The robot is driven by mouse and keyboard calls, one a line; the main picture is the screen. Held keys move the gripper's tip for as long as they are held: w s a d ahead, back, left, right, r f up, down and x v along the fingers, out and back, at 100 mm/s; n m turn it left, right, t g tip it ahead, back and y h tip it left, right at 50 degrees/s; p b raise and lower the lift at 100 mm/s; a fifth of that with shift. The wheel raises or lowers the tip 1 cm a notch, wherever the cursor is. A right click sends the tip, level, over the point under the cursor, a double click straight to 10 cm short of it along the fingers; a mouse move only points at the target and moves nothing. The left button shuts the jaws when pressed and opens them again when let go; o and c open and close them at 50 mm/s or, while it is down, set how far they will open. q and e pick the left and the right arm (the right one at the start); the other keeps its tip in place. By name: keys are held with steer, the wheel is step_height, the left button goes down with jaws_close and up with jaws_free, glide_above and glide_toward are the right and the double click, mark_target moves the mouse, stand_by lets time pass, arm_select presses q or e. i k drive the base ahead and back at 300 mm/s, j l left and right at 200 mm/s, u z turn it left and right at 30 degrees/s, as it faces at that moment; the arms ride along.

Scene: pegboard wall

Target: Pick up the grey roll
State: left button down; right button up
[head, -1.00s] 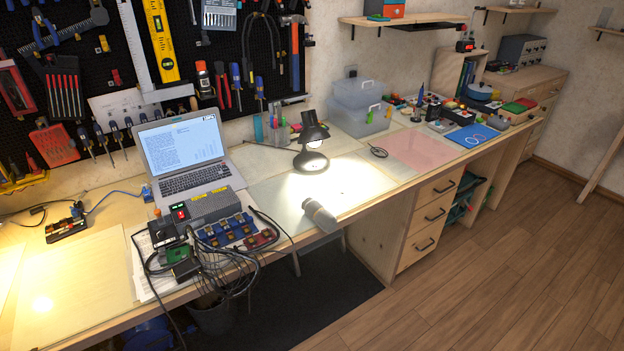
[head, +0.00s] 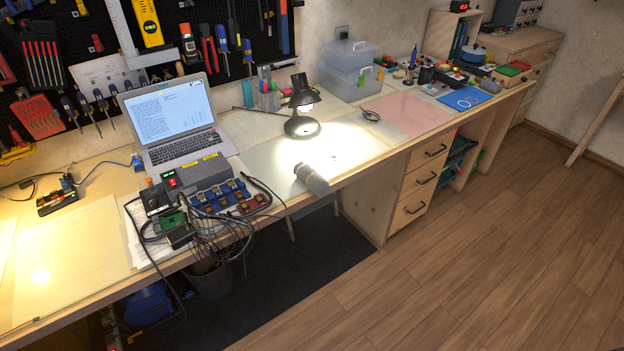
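The grey roll (head: 313,180) lies on its side on the workbench, near the front edge. It rests on the brightly lit mat in front of the black desk lamp, tilted diagonally in the picture. Nothing touches it from above. Neither my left gripper nor my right gripper is in the head view.
The desk lamp (head: 302,108) stands just behind the roll. Left of it are electronics with tangled cables (head: 205,228) and a laptop (head: 172,118). A pink mat (head: 405,112) and clear boxes (head: 347,70) are to the right. Open wooden floor (head: 400,290) lies in front.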

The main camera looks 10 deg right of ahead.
mark_target(320, 186)
steer(key=i+l+u, duration=0.15)
steer(key=u, duration=0.7)
steer(key=i+l+u, duration=0.1)
steer(key=l+u, duration=0.15)
steer(key=l, duration=0.15)
steer(key=l+u, duration=0.3)
steer(key=l, duration=0.15)
steer(key=i+l+u, duration=0.1)
steer(key=l, duration=0.8)
steer(key=l+u, duration=0.15)
steer(key=l, duration=0.75)
